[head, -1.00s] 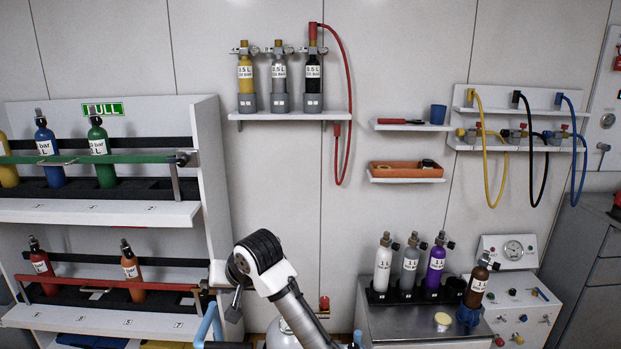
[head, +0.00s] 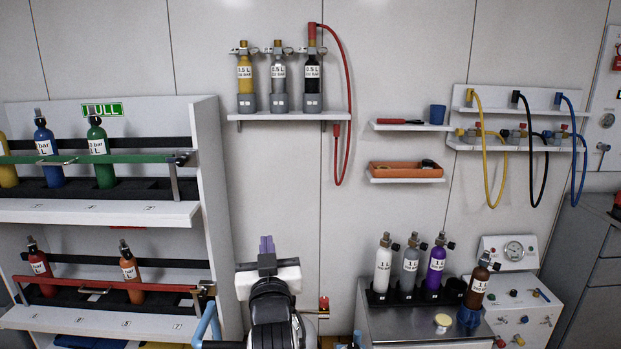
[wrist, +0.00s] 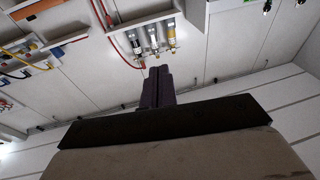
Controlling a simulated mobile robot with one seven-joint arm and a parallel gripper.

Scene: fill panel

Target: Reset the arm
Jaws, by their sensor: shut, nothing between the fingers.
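My gripper (head: 267,245) is in the lower middle of the head view, pointing up in front of the wall. Its two dark purple fingers lie together with nothing between them. In the wrist view the shut fingers (wrist: 157,86) rise from the dark gripper body. They point toward the wall shelf with its small cylinders, which shows upside down there. My gripper is apart from every shelf and cylinder.
A rack (head: 212,170) with coloured cylinders stands on the left. A wall shelf (head: 290,116) holds three small cylinders, with a red hose (head: 347,110) hanging. A metal bench (head: 400,325) with several cylinders is at lower right.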

